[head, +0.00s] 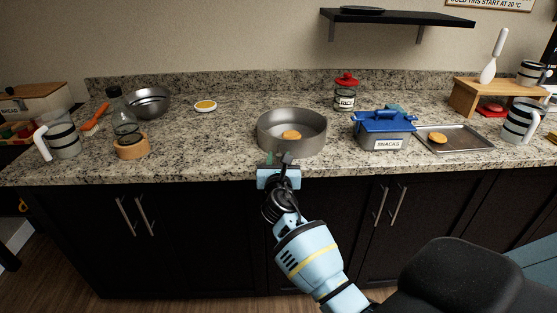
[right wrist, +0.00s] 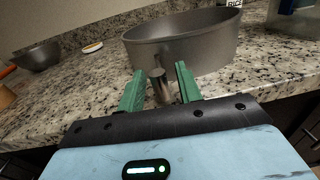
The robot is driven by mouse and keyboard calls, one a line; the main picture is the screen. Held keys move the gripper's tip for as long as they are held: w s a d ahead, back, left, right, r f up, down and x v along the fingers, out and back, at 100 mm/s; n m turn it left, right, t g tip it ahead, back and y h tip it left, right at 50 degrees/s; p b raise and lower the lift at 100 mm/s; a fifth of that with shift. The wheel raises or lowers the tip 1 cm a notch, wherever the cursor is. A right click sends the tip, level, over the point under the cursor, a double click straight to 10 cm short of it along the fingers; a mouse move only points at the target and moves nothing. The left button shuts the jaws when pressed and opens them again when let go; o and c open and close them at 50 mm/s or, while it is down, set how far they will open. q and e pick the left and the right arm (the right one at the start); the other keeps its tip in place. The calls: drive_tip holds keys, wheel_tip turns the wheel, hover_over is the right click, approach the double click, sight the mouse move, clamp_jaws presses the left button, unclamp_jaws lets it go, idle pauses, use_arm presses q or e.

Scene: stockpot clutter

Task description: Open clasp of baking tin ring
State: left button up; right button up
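The grey round baking tin ring (head: 276,139) stands near the counter's front edge with an orange-brown round item (head: 291,135) inside it. It also shows in the right wrist view (right wrist: 190,50). Its metal clasp (right wrist: 160,86) is on the side facing me and points toward my gripper. My right gripper (head: 281,160) is at the counter edge in front of the tin. In the right wrist view its green fingers (right wrist: 160,85) are apart, one on each side of the clasp, with visible gaps. My left gripper is not in view.
A blue-lidded snacks box (head: 384,130) and a baking tray (head: 470,140) stand right of the tin. A glass bottle (head: 122,115), wooden holder (head: 131,147), striped mug (head: 63,141) and metal bowl (head: 148,102) are left. Counter between holder and tin is clear.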

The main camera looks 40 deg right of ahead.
clamp_jaws()
drive_tip(key=shift+w+a+m+g+h, duration=0.2)
drive_tip(key=shift+m+g+h, duration=0.2)
drive_tip(key=shift+h, duration=0.1)
drive_tip(key=shift+w+a+m+g+h, duration=0.1)
drive_tip(key=shift+a+m+g+h, duration=0.1)
drive_tip(key=shift+m+g+h, duration=0.45)
unclamp_jaws()
